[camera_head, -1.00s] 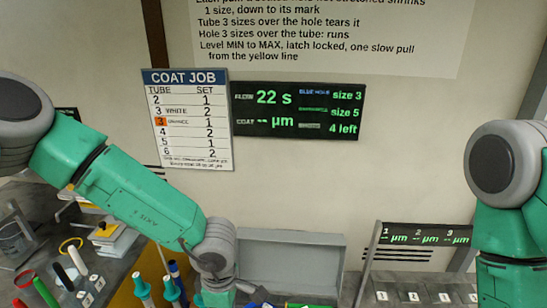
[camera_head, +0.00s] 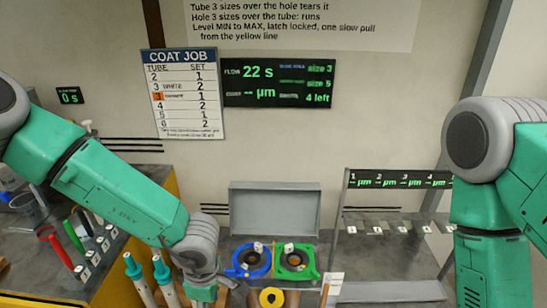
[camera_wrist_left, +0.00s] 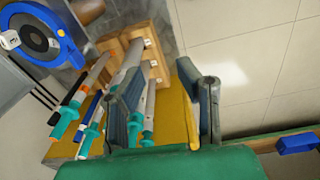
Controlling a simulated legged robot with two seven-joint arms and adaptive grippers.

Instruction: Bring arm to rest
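My left arm (camera_head: 110,195) comes in from the left and reaches down to the bench, with its wrist (camera_head: 198,248) left of a blue ring holder (camera_head: 251,260). My left gripper (camera_wrist_left: 163,95) is open in the left wrist view, its two fingers apart with no object held between them. Its fingers hang over the yellow bench edge, beside several teal-ended rods (camera_wrist_left: 92,128). In the head view its fingertips are hidden. My right arm (camera_head: 490,220) hangs down at the right. Its gripper is outside the frames.
A green ring holder (camera_head: 296,262) sits beside the blue one, before a grey open box (camera_head: 272,210). Teal-topped rods (camera_head: 135,270) stand close to my left wrist. A numbered rack (camera_head: 395,235) stands right of centre. Wooden blocks (camera_wrist_left: 135,45) lie near the left gripper.

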